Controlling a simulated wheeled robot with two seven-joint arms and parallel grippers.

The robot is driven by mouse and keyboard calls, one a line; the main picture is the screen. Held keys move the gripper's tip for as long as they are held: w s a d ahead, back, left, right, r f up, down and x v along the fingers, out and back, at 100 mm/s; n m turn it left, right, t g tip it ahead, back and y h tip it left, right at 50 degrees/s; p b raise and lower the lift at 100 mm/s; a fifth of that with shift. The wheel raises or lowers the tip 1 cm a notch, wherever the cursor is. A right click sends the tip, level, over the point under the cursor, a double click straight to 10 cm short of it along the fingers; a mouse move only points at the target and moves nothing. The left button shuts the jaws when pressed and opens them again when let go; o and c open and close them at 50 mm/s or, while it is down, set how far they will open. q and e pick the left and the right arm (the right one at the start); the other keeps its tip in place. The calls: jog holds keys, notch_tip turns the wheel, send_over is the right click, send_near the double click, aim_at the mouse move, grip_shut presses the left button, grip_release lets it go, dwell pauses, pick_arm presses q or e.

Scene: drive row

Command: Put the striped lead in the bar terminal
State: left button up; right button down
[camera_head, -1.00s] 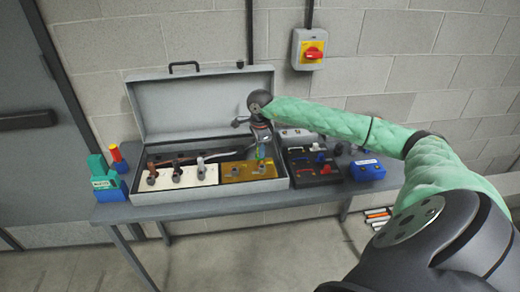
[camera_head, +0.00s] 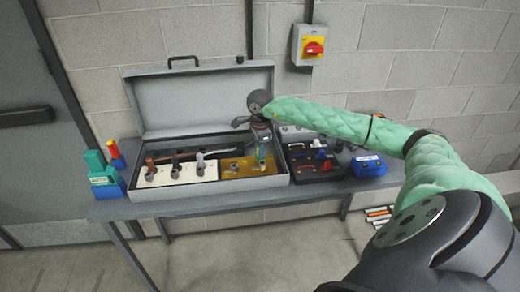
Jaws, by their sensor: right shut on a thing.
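My right gripper (camera_head: 262,153) points down over the right part of the open grey case. It is shut on a small green and yellow end, which looks like the striped lead (camera_head: 262,160). That end is at the brass-coloured bar (camera_head: 233,180), close to its right-hand post. I cannot tell whether it is inside a terminal or just above it. Another post (camera_head: 234,167) stands on the bar's left part. The rest of the lead is hard to make out. My left gripper is not in view.
Right of the case are a black tray (camera_head: 308,176) and a blue box (camera_head: 369,168). Green and blue boxes (camera_head: 104,177) stand at the table's left. The case lid (camera_head: 195,105) stands open behind.

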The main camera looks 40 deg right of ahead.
jog(key=shift+f+b, duration=0.65)
jog(key=shift+f, duration=0.05)
jog(key=c, duration=1.2)
grip_release()
notch_tip(320, 180, up, 6)
jog(key=shift+r+b, duration=0.15)
jog(key=shift+b, duration=1.1)
jog(key=shift+r, duration=0.75)
